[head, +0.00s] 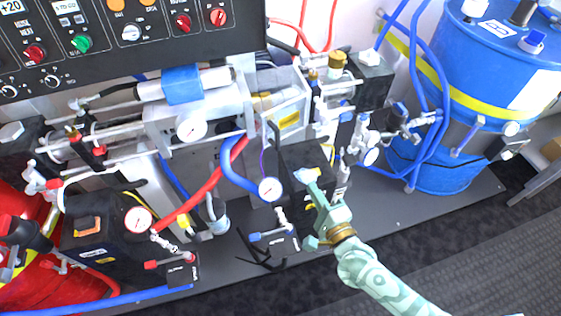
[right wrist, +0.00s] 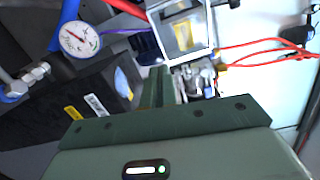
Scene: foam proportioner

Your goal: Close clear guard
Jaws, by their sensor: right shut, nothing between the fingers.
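What looks like the clear guard is a pale framed panel (head: 290,104) with a yellow label behind it, at the middle of the machine in the head view. It also shows in the right wrist view as a white-rimmed window (right wrist: 207,42) at the top. I cannot tell how far it stands open. My right gripper (head: 314,190) is below and in front of it, pointing up at the machine, apart from the panel. Its fingers (right wrist: 162,84) are together and empty in the right wrist view. My left gripper is out of view.
A dark pump block (head: 305,160) sits right beside my right gripper. A pressure gauge (head: 269,189) and a red hose (head: 205,193) are to its left. A blue drum (head: 445,150) stands at the right. Valves and fittings crowd the area; the grey floor in front is free.

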